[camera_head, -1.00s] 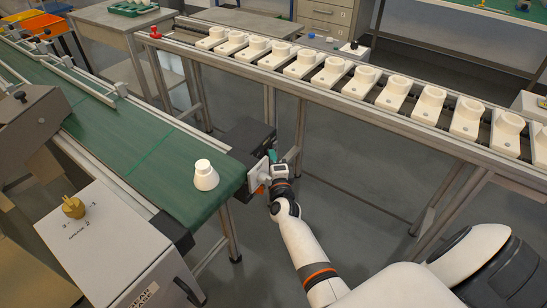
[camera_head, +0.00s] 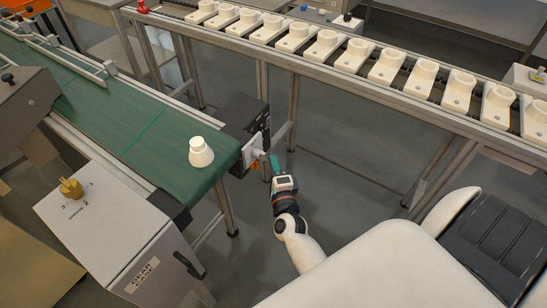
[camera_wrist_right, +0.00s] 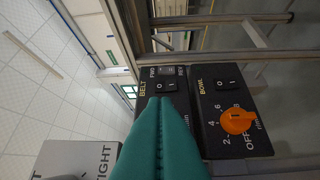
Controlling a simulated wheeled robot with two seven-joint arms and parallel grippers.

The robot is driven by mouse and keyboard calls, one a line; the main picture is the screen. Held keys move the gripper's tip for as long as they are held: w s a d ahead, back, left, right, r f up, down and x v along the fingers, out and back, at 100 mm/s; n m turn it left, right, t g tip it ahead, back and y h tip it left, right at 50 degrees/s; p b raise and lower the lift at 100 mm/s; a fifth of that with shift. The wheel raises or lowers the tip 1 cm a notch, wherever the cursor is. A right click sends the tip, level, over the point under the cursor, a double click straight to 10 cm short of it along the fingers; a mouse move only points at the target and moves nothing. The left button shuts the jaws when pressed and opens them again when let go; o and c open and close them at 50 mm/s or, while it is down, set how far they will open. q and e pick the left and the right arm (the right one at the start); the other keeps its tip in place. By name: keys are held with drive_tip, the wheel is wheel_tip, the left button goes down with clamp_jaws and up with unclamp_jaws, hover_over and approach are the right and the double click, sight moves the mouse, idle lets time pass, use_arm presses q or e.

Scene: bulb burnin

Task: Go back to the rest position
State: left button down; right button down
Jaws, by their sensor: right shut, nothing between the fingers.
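My right gripper (camera_head: 275,164) is shut and empty, near the control box at the end of the green belt. In the right wrist view its teal fingers (camera_wrist_right: 160,140) are pressed together in front of a black panel marked BELT (camera_wrist_right: 165,85). A second panel marked BOWL, with an orange knob (camera_wrist_right: 238,121), stands beside it. The fingers hide the lower part of the BELT panel. I cannot tell whether the fingertips touch it. My left gripper is not in view.
A white bulb-shaped piece (camera_head: 200,153) stands upright on the green belt (camera_head: 150,140). A rail (camera_head: 330,75) with several white sockets runs across the back. A grey cabinet (camera_head: 120,235) stands at the lower left. Open floor lies below the rail.

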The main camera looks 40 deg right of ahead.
idle(0.3)
